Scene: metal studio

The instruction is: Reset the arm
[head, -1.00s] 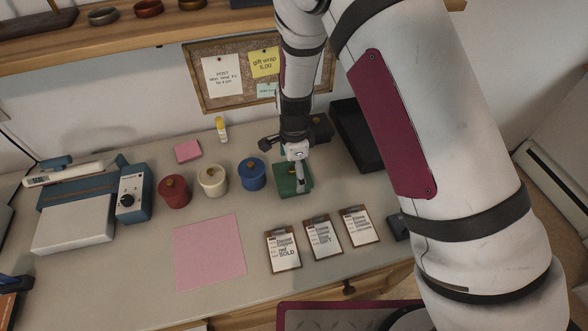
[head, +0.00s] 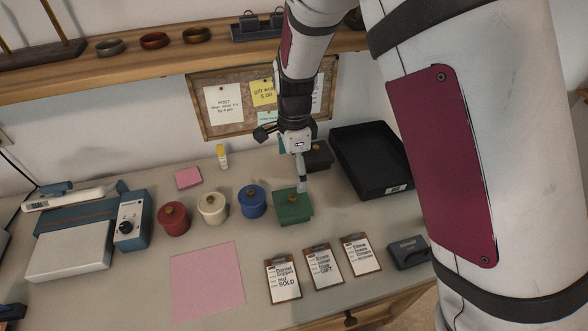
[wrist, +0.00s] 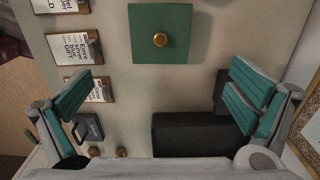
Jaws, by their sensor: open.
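My gripper (head: 300,172) is open and empty in the head view, above and just behind the green box (head: 294,206). In the wrist view my gripper (wrist: 158,98) shows its two teal-padded fingers spread wide. The green lidded box with a brass knob also shows in the wrist view (wrist: 160,18), ahead of the fingertips and apart from them. My arm reaches in from the upper right of the head view.
Red (head: 173,220), white (head: 212,208) and blue (head: 252,202) round pots stand left of the green box. A black tray (head: 372,185) and a small dark box (head: 318,156) are behind right. Three clipboards (head: 323,262) lie in front. A corkboard (head: 212,130) hangs behind.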

